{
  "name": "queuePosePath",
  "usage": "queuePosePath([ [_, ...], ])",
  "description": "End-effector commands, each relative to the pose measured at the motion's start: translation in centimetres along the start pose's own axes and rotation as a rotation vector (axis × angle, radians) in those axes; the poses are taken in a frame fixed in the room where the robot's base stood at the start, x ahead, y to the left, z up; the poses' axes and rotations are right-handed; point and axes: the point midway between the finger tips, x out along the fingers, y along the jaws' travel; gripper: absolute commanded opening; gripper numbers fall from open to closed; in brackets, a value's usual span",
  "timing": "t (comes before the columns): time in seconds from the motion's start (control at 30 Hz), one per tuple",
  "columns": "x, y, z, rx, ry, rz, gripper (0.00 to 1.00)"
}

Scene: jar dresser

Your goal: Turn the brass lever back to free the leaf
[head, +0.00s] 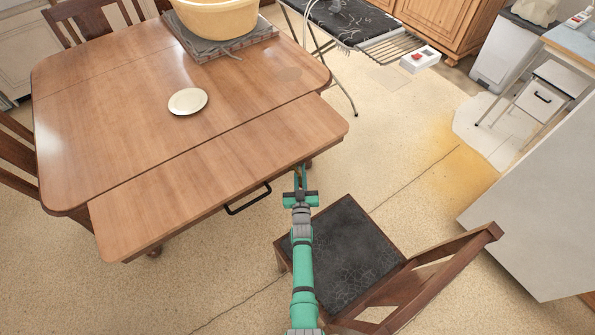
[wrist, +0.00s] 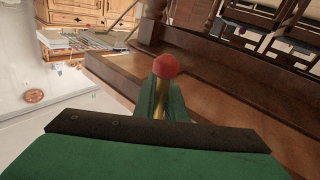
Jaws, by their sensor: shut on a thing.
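The brass lever (wrist: 160,105) has a red ball knob (wrist: 166,67) on its end in the wrist view. My gripper (head: 300,174) is shut on the lever, with green fingers on either side of the shaft and the knob showing beyond them. In the head view my gripper is below the right end of the table's near edge, and the lever is hard to make out there. The wooden leaf (head: 220,175) is the near strip of the table, flat and level beside the main top (head: 130,120), with a seam between them.
A black handle (head: 248,199) sits under the leaf's edge. A dark-seated chair (head: 345,255) stands close to the right of my arm. A white plate (head: 187,101) and a yellow basin (head: 215,18) are on the table. Open floor (head: 400,140) lies to the right.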

Motion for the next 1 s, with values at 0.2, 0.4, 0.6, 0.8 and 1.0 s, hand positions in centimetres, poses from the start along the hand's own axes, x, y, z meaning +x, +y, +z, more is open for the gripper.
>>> queuePosePath([
  [0.2, 0.0, 0.0, 0.0, 0.001, 0.0, 0.0, 0.29],
  [0.4, 0.0, -0.1, 0.0, 0.001, 0.0, -0.001, 0.29],
  [0.6, -1.2, -0.1, 0.1, 0.003, -0.001, 0.0, 0.29],
  [0.8, -4.3, -0.1, 0.1, 0.002, -0.002, 0.001, 0.29],
  [1.0, -7.6, -0.1, 0.1, 0.003, -0.002, 0.0, 0.29],
])
